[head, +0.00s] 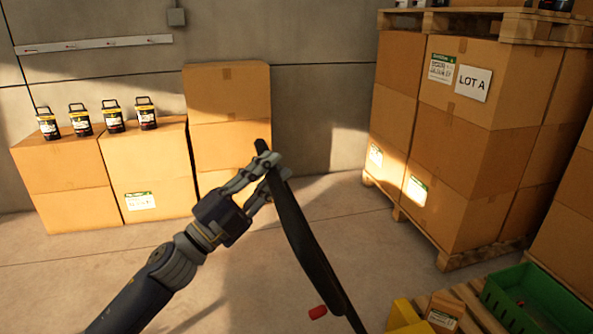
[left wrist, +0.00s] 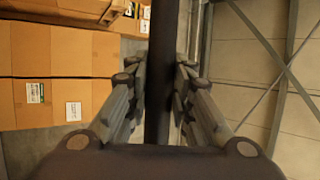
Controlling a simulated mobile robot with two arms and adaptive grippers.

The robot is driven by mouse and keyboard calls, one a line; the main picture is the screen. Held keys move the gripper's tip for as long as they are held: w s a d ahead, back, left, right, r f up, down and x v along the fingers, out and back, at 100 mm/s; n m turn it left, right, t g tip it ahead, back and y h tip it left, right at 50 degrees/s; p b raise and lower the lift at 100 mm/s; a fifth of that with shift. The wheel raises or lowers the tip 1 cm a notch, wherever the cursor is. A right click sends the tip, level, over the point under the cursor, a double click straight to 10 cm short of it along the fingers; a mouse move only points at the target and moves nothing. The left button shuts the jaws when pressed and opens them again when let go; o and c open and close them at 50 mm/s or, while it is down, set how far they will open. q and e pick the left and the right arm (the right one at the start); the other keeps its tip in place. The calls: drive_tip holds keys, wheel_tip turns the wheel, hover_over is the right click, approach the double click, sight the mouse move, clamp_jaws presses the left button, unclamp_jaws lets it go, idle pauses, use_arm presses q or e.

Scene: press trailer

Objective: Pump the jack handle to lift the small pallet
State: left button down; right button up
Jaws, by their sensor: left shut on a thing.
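The jack handle (head: 302,231) is a long dark bar that slants from the middle of the head view down to the bottom edge. My left gripper (head: 268,178) is shut on it near its upper end. In the left wrist view the handle (left wrist: 162,70) runs between the two fingers of the gripper (left wrist: 161,95). A red knob or lever (head: 318,312) shows beside the handle's lower part. A wooden pallet (head: 478,308) shows partly at the bottom right, next to a yellow part (head: 404,316), perhaps of the jack. The handle's lower end is out of view. My right gripper is not in view.
On the small pallet are a green crate (head: 530,300) and a small carton (head: 444,311). A tall stack of boxes marked LOT A (head: 478,150) stands on a pallet at right. Cartons (head: 150,165) with several lanterns stand at left. Open floor lies between.

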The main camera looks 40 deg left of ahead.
use_arm(q)
drive_tip(key=shift+s+a+f, duration=0.4)
drive_tip(key=shift+s+a, duration=0.1)
drive_tip(key=shift+s, duration=0.05)
drive_tip(key=c, duration=1.4)
unclamp_jaws()
drive_tip(key=v, duration=0.7)
drive_tip(key=shift+s, duration=0.2)
drive_tip(key=shift+a+f, duration=0.1)
drive_tip(key=shift+f, duration=0.05)
